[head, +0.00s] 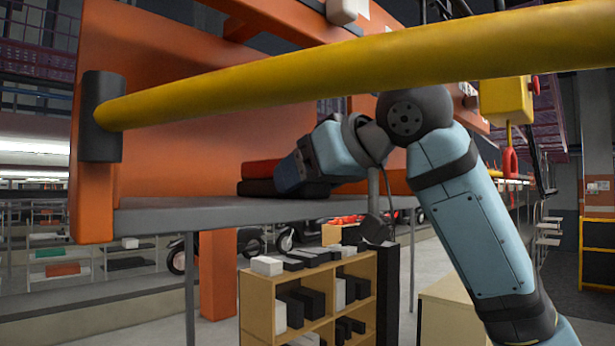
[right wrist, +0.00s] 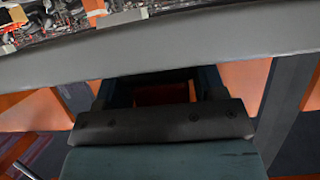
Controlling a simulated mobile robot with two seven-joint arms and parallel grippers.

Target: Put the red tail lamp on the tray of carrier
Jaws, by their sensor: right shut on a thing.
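The red tail lamp (head: 260,169) shows in the head view as a dark red block beside a black shape, just above or on a grey flat surface (head: 215,211). I cannot tell whether it touches that surface. My right gripper (head: 265,182) reaches in from the right and is shut on the lamp. In the right wrist view a dark red patch of the lamp (right wrist: 160,95) shows between the fingers. The grey surface is within the orange frame; I cannot tell for sure whether it is the carrier's tray. My left gripper is not in view.
A thick yellow bar (head: 350,66) crosses in front of the orange frame (head: 150,150), above my right arm. A wooden shelf unit (head: 257,300) with black and white boxes stands below. A grey beam (right wrist: 160,45) crosses the right wrist view.

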